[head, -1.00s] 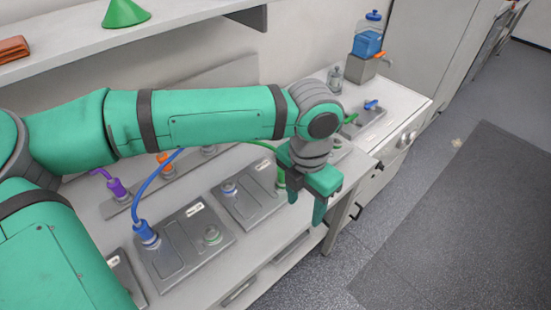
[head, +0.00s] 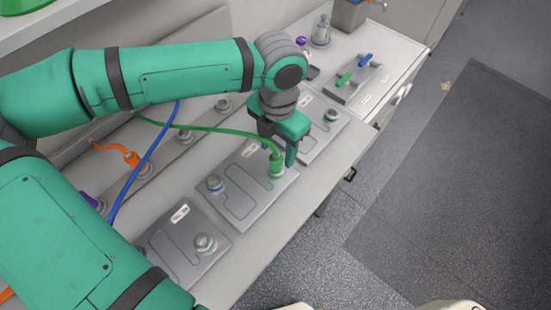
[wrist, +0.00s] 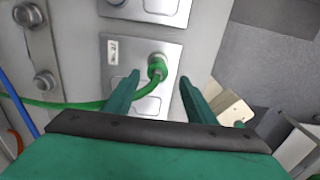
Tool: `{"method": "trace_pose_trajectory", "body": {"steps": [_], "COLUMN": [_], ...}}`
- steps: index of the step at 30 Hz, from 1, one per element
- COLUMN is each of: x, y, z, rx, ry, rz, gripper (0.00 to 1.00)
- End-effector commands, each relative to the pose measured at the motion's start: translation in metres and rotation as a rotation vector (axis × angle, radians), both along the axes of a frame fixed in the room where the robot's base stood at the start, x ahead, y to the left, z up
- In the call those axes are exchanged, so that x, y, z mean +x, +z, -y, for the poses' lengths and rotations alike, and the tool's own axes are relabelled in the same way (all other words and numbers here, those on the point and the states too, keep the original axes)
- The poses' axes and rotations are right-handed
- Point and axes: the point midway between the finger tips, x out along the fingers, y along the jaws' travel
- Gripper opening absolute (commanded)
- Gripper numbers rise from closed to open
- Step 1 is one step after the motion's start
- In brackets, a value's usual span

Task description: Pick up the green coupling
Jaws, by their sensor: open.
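The green coupling (head: 277,166) stands upright on the right-hand post of a grey plate (head: 238,206), with a green cable running left from it. In the wrist view the coupling (wrist: 157,66) sits ahead of the fingertips, roughly in line with the space between them. My gripper (head: 279,147) is open and empty, close by the coupling in the head view; its fingers also show in the wrist view (wrist: 160,78). The exact gap between fingers and coupling cannot be told.
A blue cable (head: 147,160) and an orange cable (head: 120,150) lie to the left. Another plate (head: 182,245) with posts is nearer, and a further one (head: 320,125) lies behind the gripper. Open floor (head: 370,205) is to the right of the bench.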

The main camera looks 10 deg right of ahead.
Motion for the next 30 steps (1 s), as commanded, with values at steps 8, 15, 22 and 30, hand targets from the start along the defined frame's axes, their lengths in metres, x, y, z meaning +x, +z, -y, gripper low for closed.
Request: {"method": "trace_pose_trajectory", "body": {"steps": [8, 15, 22, 30], "x": [0.003, 0.005, 0.007, 0.007], "y": [-0.021, -0.052, -0.059, -0.058], "z": [0.0, 0.005, 0.001, -0.001], "rx": [0.0, 0.0, 0.002, 0.001], "ry": [-0.003, -0.015, -0.007, -0.003], "rz": [-0.001, 0.0, 0.002, 0.002], "gripper": [0.51, 0.51, 0.51, 0.1]}}
